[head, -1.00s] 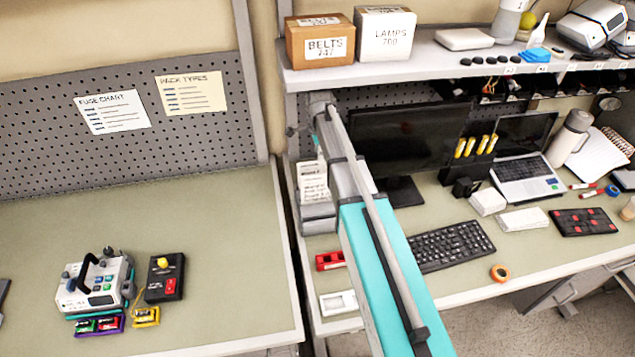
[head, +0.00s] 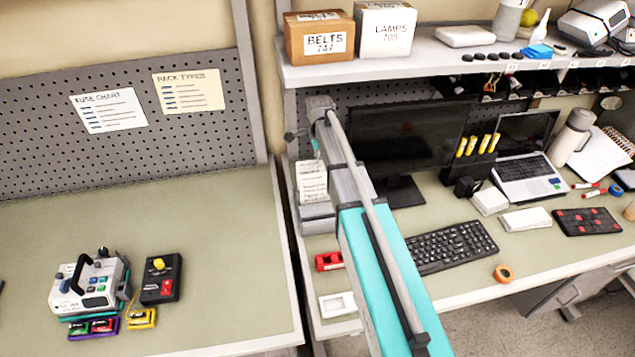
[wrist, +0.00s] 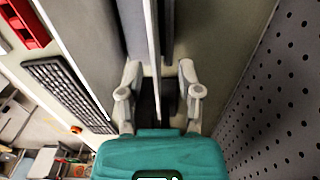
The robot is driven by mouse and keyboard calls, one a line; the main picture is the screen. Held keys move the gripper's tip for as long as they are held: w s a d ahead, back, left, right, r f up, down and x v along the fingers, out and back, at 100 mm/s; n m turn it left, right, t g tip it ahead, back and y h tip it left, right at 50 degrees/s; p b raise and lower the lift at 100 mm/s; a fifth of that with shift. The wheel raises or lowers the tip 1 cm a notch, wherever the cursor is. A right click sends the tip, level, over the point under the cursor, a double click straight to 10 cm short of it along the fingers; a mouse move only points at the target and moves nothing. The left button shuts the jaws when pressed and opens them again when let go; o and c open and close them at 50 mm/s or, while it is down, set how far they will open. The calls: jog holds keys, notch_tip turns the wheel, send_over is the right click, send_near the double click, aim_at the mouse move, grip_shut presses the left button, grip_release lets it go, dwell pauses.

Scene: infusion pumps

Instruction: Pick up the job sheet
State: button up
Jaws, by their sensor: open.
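The likely job sheet is a white printed slip (head: 312,182) standing upright from a small grey printer-like device (head: 318,218) on the right bench, left of the monitor. My arm reaches across the bench in the head view, its far end above and beside the slip near the pegboard. The fingers are mostly hidden there. In the wrist view my gripper (wrist: 159,78) is open, its two fingers apart, with nothing visibly held. I cannot make out the slip for certain in the wrist view.
The dark monitor (head: 405,140) stands close right of my arm. A keyboard (head: 452,246), red tray (head: 329,261) and white tray (head: 338,304) lie on the bench. A shelf (head: 400,65) with boxes overhangs it. A pump (head: 90,283) stands on the left bench.

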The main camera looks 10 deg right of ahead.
jog(key=shift+s+f+b, duration=0.15)
jog(key=shift+f+b, duration=0.8)
jog(key=shift+f, duration=0.1)
jog(key=shift+s+f+b, duration=0.1)
jog(key=shift+f+b, duration=0.8)
jog(key=shift+f, duration=0.15)
grip_shut()
